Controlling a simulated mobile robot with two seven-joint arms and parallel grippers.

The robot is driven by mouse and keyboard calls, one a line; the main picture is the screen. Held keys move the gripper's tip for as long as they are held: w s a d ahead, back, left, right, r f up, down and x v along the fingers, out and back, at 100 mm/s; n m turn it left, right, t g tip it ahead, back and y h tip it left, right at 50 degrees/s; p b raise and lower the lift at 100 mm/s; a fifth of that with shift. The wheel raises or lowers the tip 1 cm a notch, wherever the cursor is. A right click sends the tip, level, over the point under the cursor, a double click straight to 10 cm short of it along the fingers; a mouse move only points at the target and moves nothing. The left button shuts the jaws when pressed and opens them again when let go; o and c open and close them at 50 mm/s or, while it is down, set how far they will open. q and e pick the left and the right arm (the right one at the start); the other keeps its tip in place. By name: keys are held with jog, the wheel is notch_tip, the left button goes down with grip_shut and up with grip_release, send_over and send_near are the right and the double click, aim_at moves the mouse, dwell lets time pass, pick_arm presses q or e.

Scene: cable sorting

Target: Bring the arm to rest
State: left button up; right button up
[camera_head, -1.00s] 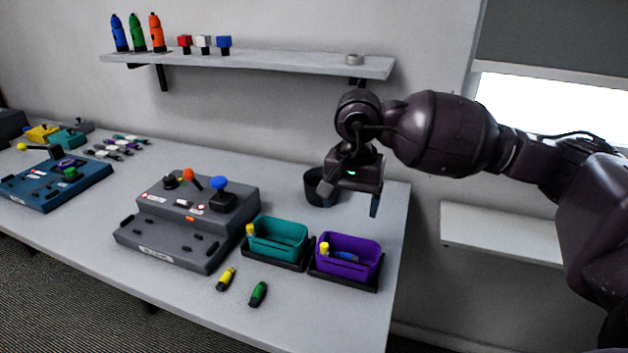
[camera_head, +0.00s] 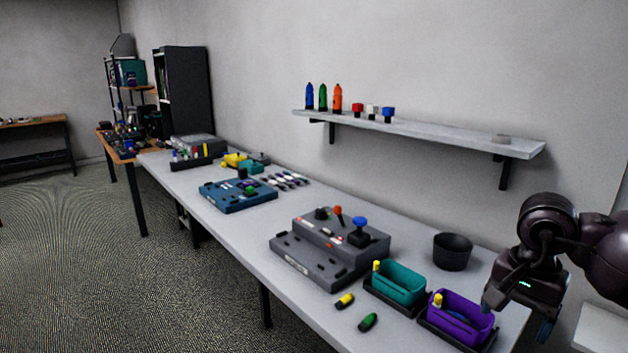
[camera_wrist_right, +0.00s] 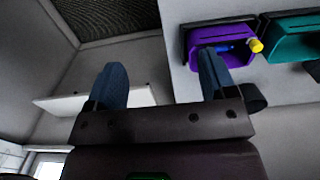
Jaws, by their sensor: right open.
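My right gripper (camera_head: 518,318) is at the right of the head view, beside and above the purple bin at the table's right end. In the right wrist view its two blue fingers (camera_wrist_right: 162,82) are spread apart with nothing between them. My left gripper is in neither view.
A yellow connector (camera_head: 344,301) and a green connector (camera_head: 368,321) lie on the table (camera_head: 300,320) before the bins. A grey control box (camera_head: 330,250) and a black cup (camera_head: 453,251) stand nearby. A wall shelf (camera_head: 420,131) is above. A low white ledge (camera_head: 603,326) is at right.

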jog(key=w+a+r+m+t+y+p, duration=0.35)
jog(key=a+r+m+t+y, duration=0.35)
jog(key=a+r+m+y, duration=1)
jog(key=w+d+f+m+t+h+p, duration=0.15)
jog(key=d+f+m+t+h, duration=0.35)
jog(key=m, duration=0.9)
jog(key=w+d+f+m+t+h+p, duration=0.1)
jog(key=d+f+m+t+h+p, duration=0.35)
jog(key=m, duration=0.95)
jog(key=s+d+f+m+h+p, duration=0.15)
jog(key=s+f+m+h, duration=0.3)
jog(key=f+m, duration=0.45)
pick_arm(q)
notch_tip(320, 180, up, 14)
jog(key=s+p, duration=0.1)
jog(key=p, duration=0.4)
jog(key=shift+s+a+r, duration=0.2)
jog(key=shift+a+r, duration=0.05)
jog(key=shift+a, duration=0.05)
pick_arm(e)
jog(key=s+d+f+m+g+h, duration=0.1)
jog(key=s+f+m+g, duration=0.1)
jog(key=s+f, duration=0.6)
jog(key=s+f+m+g+h, duration=0.2)
jog(key=s+f+m, duration=0.3)
jog(key=s, duration=1)
notch_tip(320, 180, down, 3)
jog(key=shift+s+d+r+g, duration=0.1)
jog(key=shift+s+d+g, duration=0.3)
jog(key=shift+g, duration=0.25)
